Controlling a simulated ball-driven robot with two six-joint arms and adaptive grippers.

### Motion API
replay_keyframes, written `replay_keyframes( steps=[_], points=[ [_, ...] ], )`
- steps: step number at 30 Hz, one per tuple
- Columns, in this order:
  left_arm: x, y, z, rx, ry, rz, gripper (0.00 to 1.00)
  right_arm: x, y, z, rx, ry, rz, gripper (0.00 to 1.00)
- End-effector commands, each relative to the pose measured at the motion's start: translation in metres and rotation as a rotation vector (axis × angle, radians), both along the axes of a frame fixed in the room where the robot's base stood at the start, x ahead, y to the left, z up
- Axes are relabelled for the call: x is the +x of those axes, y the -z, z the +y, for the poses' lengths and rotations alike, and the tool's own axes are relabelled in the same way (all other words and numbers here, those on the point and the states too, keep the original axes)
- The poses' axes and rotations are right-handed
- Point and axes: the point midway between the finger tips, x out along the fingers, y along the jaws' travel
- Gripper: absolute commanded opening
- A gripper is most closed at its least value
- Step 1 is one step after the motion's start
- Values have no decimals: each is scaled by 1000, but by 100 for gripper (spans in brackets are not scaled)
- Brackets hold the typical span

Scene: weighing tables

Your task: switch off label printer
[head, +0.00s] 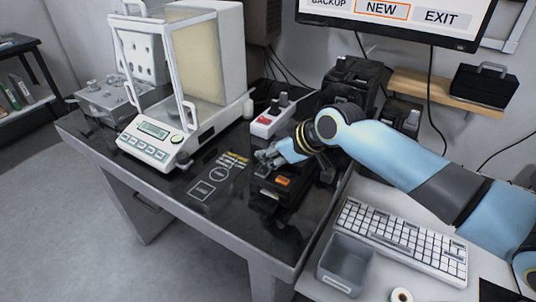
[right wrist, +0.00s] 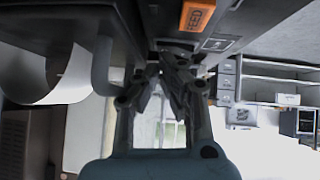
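The label printer (head: 288,193) is a black unit at the right end of the dark table, with an orange button on top. In the right wrist view the orange button (right wrist: 197,15) reads FEED, and a small grey panel (right wrist: 218,44) sits beside it; I cannot make out a switch position. My right gripper (head: 268,158) is at the printer's far left side. In the right wrist view its fingertips (right wrist: 164,68) are together with nothing between them, close to the printer; contact is unclear. My left gripper is not in view.
A balance (head: 160,135) with a glass draft shield stands left on the table. A red-and-white device (head: 268,122) is behind the gripper. A keyboard (head: 400,238) and a grey bin (head: 345,265) are at the right front. The table's front left is clear.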

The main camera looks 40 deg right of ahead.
Motion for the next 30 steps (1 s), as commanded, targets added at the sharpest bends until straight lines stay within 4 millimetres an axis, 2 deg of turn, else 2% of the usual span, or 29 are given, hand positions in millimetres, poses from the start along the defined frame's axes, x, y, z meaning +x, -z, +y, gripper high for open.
replay_keyframes(
  steps=[8,18,30],
  points=[
    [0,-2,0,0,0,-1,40,-2,1,1,-1,1,6,0],
    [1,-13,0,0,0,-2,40,-8,-2,14,0,1,7,0],
    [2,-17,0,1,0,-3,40,-6,-7,14,0,2,4,0]
  ],
)
